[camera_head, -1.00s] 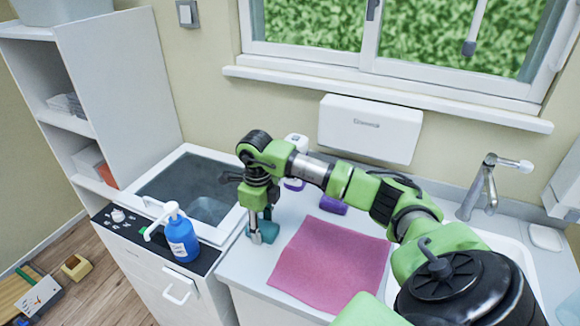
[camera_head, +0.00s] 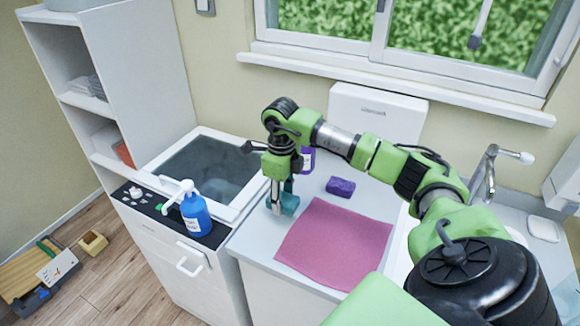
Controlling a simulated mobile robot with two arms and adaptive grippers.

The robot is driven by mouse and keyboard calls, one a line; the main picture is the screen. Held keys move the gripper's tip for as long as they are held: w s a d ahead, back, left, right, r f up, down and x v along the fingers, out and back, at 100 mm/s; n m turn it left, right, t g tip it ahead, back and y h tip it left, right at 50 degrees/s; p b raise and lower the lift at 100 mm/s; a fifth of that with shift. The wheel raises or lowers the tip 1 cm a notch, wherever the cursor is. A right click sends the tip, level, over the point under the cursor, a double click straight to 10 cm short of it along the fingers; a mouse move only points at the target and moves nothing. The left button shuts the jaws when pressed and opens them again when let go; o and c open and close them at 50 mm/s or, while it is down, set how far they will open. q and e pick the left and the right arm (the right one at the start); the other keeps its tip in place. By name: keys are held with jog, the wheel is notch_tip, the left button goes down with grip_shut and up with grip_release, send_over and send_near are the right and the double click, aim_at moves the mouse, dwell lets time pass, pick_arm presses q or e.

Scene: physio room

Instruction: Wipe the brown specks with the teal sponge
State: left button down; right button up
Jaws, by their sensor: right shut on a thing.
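The teal sponge (camera_head: 289,204) is on the white counter, left of the pink cloth, low between my fingers. My right gripper (camera_head: 279,203) points down and is shut on the sponge; its fingers and wrist cover part of it. The sponge looks to be at the counter surface, but I cannot tell whether it presses on it. I cannot make out any brown specks; the gripper and sponge may hide some of the counter there. My left gripper does not show.
A pink cloth (camera_head: 334,244) lies right of the sponge. A purple sponge (camera_head: 341,187) sits behind it, and a purple-labelled bottle (camera_head: 308,160) stands behind my gripper. A blue pump bottle (camera_head: 196,214) stands on the lower unit at left. A faucet (camera_head: 488,172) is at right.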

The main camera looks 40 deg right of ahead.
notch_tip(320, 180, up, 2)
jog(key=shift+s+d+p, duration=0.1)
jog(key=shift+p, duration=0.3)
jog(key=shift+r, duration=0.35)
